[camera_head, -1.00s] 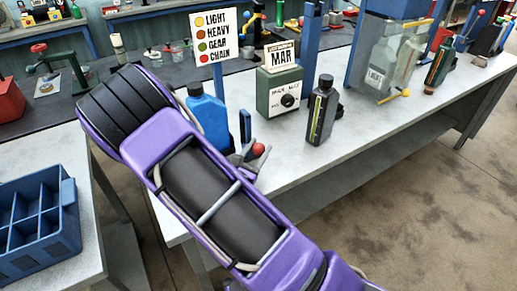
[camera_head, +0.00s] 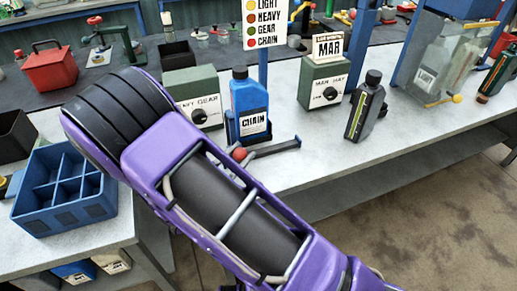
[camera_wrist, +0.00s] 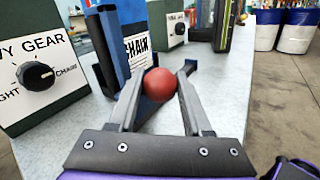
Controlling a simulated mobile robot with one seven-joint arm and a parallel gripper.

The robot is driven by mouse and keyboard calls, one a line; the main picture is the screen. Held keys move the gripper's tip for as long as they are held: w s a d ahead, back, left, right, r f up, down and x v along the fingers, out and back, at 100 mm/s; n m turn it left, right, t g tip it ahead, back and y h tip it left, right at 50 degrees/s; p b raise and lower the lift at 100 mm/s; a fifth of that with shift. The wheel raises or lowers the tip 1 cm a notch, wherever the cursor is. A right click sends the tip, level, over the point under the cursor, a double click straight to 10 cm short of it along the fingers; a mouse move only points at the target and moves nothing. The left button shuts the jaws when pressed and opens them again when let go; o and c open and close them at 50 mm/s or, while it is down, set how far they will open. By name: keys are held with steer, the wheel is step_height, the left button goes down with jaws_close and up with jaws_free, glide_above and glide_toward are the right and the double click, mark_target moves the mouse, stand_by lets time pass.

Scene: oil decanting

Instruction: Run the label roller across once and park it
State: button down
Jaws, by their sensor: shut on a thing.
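A blue bottle with a black cap (camera_head: 250,98) stands upright with a white CHAIN label on its front; it shows partly in the wrist view (camera_wrist: 134,14). The label roller has a dark blue upright piece (camera_wrist: 106,45), now at the bottle's left side, and a red ball knob (camera_head: 240,154). A dark rail (camera_head: 275,148) runs right from the knob, in front of the bottle, to a raised end. My gripper (camera_wrist: 160,84) is shut on the red knob (camera_wrist: 159,84), one finger on each side. My arm hides part of the bench in the head view.
A green HEAVY GEAR dial box (camera_head: 195,98) stands left of the bottle. Another green dial box (camera_head: 323,84) with a MAR sign and a dark bottle (camera_head: 365,108) stand right. A blue divided crate (camera_head: 64,190) sits on the left bench. The front bench strip right of the rail is clear.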

steer(key=shift+s+a, duration=0.2)
steer(key=shift+a, duration=0.4)
steer(key=c, duration=0.6)
jaws_free()
steer(key=shift+a, duration=0.1)
steer(key=v, duration=1.7)
steer(key=shift+s+a+b, duration=0.15)
steer(key=shift+s+b, duration=0.05)
steer(key=shift+b, duration=0.2)
